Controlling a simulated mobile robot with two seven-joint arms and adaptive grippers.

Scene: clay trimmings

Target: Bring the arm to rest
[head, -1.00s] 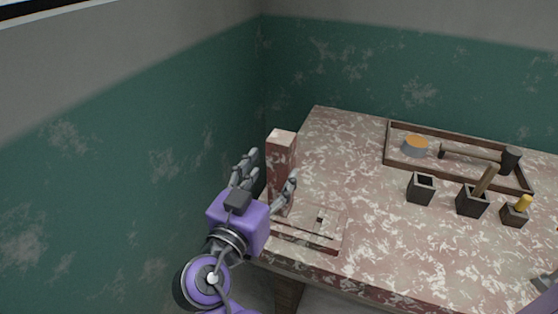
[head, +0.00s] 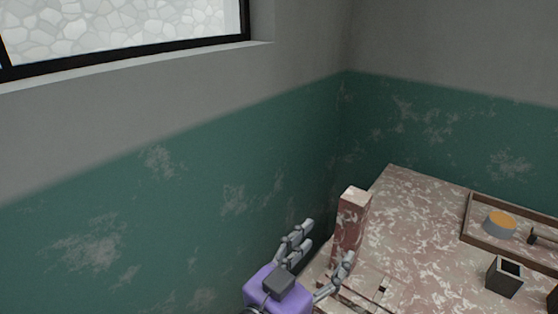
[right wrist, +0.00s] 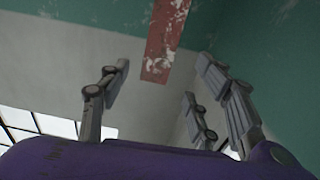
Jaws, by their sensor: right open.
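My right gripper (head: 325,246) is at the bottom of the head view, with a purple body and grey jointed fingers. Its fingers are spread and nothing is between them. A tall reddish marbled post (head: 351,222) stands upright at the table's left end, just beyond and to the right of the fingers. In the right wrist view, my right gripper (right wrist: 160,75) is open, and the post (right wrist: 166,40) shows past the fingertips. I cannot tell whether any finger touches it. My left gripper is not in view.
The marbled table (head: 425,225) fills the lower right. A wooden tray (head: 466,222) holds a grey tub with an orange top (head: 499,223). A dark square pot (head: 504,279) stands in front of it. A green and grey wall (head: 200,215) is close on the left, with a window above.

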